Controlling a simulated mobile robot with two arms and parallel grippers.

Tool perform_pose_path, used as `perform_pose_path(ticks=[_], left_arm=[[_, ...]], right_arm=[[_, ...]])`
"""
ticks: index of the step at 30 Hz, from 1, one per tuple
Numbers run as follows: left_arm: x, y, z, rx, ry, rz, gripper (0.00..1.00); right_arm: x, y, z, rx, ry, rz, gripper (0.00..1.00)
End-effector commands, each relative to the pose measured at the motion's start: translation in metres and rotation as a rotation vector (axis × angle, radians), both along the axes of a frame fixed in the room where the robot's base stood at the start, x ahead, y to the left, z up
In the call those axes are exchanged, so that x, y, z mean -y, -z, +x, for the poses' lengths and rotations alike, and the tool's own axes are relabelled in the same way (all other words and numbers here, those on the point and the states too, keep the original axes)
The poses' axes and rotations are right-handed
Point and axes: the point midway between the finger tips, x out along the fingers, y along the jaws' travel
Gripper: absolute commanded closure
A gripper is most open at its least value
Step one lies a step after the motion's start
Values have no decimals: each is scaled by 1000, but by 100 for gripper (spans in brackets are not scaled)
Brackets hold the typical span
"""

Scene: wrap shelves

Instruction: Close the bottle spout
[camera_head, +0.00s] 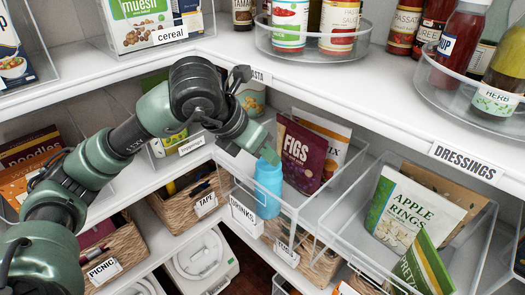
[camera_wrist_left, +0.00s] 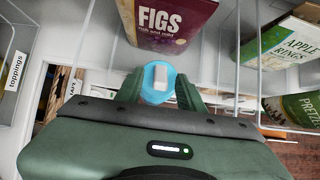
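A light blue bottle (camera_head: 268,190) stands upright at the front of a clear bin on the middle shelf, near the drinks label. In the left wrist view I look down on its round blue top (camera_wrist_left: 157,92), with a pale, whitish piece, likely the spout (camera_wrist_left: 160,76), on it. I cannot tell whether the spout is up or down. My left gripper (camera_head: 268,153) is at the bottle's top; in the wrist view its fingers (camera_wrist_left: 160,88) are apart on either side of the top. Whether they press on it is unclear. My right gripper is not in view.
A purple figs bag (camera_head: 302,155) stands just behind the bottle. Clear bin walls are close around it; an apple rings bag (camera_head: 412,212) stands in a bin to the right. The upper shelf edge (camera_head: 350,96) runs above, with jars on turntables. Baskets (camera_head: 188,203) are below.

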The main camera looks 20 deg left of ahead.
Motion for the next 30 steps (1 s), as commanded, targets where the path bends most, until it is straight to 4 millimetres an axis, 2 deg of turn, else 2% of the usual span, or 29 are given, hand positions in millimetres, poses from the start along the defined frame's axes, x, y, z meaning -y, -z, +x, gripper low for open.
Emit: perform_pose_path(ticks=[7,19,30], left_arm=[[-2,-8,-3,4,-1,0,62],[-14,-57,-38,3,-1,0,62],[-16,-64,-43,0,0,0,62]], right_arm=[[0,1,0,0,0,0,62],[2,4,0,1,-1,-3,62],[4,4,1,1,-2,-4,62]])
